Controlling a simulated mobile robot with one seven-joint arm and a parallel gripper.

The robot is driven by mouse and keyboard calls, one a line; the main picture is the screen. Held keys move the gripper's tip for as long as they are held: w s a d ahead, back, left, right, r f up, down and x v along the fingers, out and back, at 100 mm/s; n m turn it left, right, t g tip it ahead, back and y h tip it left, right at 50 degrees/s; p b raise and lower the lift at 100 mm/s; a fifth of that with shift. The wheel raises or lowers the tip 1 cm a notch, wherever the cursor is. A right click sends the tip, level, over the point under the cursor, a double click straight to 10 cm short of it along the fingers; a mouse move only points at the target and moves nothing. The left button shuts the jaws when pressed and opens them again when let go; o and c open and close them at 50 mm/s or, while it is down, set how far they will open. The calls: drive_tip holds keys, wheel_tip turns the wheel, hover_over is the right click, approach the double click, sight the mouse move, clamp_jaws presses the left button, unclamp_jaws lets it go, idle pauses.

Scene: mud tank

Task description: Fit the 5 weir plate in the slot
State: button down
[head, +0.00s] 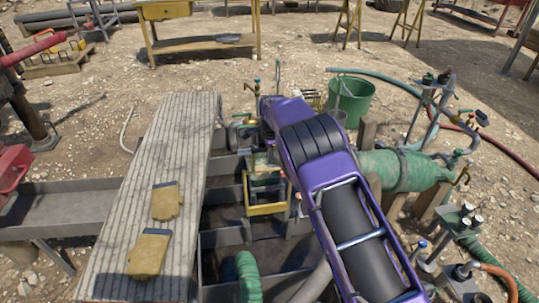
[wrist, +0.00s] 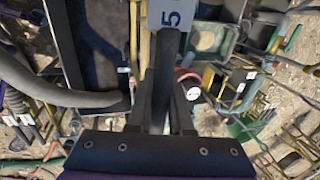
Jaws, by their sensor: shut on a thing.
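A light grey plate (wrist: 172,18) marked with a 5 shows at the top edge of the wrist view, cut off by the frame. My gripper (wrist: 168,42) is shut on this weir plate, with its dark fingers running up to the plate's lower edge. In the head view my purple arm reaches over the mud tank (head: 228,238) and hides the gripper and most of the plate. The tank has grey walls with dark compartments. A yellow frame (head: 266,209) stands in it, left of my arm. I cannot make out the slot clearly.
A ribbed grey walkway (head: 190,130) with two tan gloves (head: 166,201) lies left of the tank. A green hose (head: 248,275) drops into the tank. A green pump body (head: 410,170) stands at right, with pipes and valves. A green bucket (head: 352,103) stands behind.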

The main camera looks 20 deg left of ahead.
wheel_tip(320, 180, down, 10)
drive_tip(key=b, duration=0.3)
drive_tip(key=shift+f, duration=0.25)
idle(0.7)
wheel_tip(320, 180, down, 9)
drive_tip(key=shift+f, duration=0.2)
idle(1.1)
drive_tip(key=shift+f, duration=0.8)
idle(0.7)
drive_tip(key=c, duration=0.7)
unclamp_jaws()
drive_tip(key=shift+c, duration=0.2)
